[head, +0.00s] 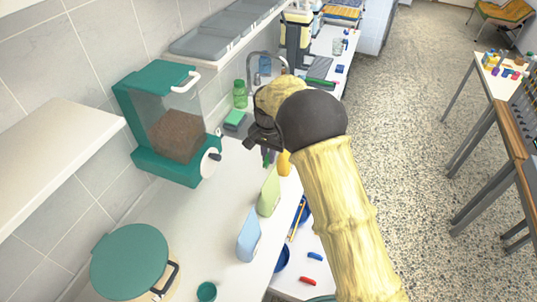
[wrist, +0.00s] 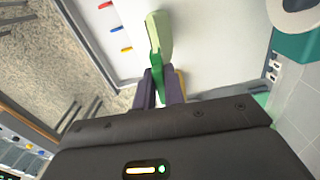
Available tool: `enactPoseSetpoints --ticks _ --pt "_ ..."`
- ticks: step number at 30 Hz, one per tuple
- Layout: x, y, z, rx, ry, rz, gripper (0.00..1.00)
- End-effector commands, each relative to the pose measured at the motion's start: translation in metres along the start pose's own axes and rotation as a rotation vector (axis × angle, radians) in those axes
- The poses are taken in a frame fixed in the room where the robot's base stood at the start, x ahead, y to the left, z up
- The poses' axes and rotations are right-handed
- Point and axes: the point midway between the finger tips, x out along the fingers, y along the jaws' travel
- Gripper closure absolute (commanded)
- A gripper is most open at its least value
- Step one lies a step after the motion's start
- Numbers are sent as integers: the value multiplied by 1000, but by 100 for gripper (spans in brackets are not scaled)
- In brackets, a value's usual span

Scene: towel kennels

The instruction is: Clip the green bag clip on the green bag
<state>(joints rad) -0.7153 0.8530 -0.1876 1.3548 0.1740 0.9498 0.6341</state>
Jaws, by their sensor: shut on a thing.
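My gripper (wrist: 159,88) is shut on the green bag clip (wrist: 157,66), which points out past the fingertips. In the head view my gripper (head: 266,152) is over the counter, with a small part of the green clip (head: 266,161) showing under it. The pale green bag (head: 269,193) stands on the counter in front of the clip, and it also shows in the wrist view (wrist: 159,30). There the clip's tip meets the bag's near end in the picture; I cannot tell whether they touch. The bag's far side is hidden.
A pale blue bag (head: 249,236) stands nearer on the counter (head: 192,232). A yellow thing (head: 284,163) is partly hidden beside my gripper. A teal food dispenser (head: 168,130) stands left against the wall. Red (head: 311,280) and blue (head: 315,256) clips lie to the right.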

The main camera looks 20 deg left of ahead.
Motion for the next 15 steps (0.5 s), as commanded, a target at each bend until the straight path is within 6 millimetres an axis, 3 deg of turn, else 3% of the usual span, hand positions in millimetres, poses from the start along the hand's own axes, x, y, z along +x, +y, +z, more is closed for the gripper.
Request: enactPoseSetpoints --ticks 15 --pt "42 0 0 -1 0 1 100"
